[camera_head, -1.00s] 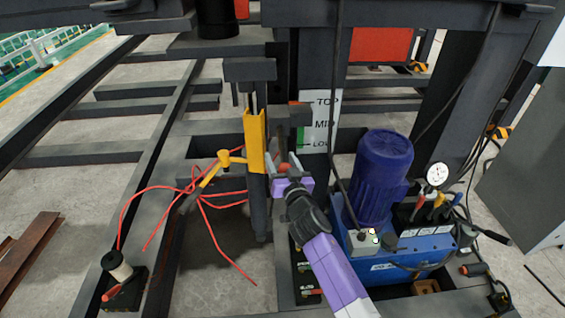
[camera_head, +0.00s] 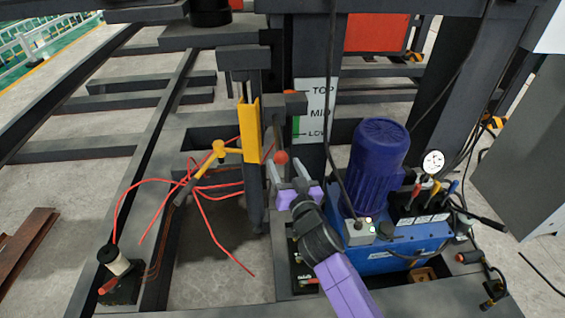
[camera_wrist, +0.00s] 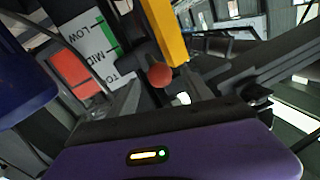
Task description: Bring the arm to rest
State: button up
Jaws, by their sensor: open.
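My gripper (camera_head: 290,178) is in the middle of the head view, with its two grey fingers apart and nothing between them. A red ball knob (camera_head: 281,158) is just beyond the fingertips, beside the yellow bracket (camera_head: 252,130). In the wrist view the red knob (camera_wrist: 160,75) is ahead of the open jaws, and I cannot tell the exact distance. My purple arm reaches up from the bottom of the head view.
A blue motor (camera_head: 376,165) on a blue pump unit (camera_head: 400,250) stands close right of my arm. A TOP/MID/LOW label (camera_head: 316,110) is on the dark post behind.

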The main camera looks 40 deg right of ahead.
dwell(0.5)
jog(key=s+a+f+n+y, duration=0.25)
jog(key=s+a, duration=0.35)
jog(key=s, duration=0.4)
jog(key=s+a+f+n+y, duration=0.2)
jog(key=s+a+f, duration=0.3)
jog(key=s, duration=0.5)
jog(key=s+a+r, duration=0.2)
jog(key=s+r, duration=0.1)
jog(key=s, duration=0.3)
jog(key=s+a+r+n+g+y, duration=0.1)
jog(key=s+a+r, duration=0.1)
jog(key=s, duration=0.5)
jog(key=s+a+r+n+y, duration=0.1)
jog(key=s+a+r, duration=0.2)
jog(key=s, duration=0.4)
jog(key=shift+r+g, duration=0.4)
jog(key=shift+r, duration=0.45)
jog(key=shift+s+y, duration=0.1)
jog(key=shift+y, duration=0.15)
jog(key=shift+c, duration=0.6)
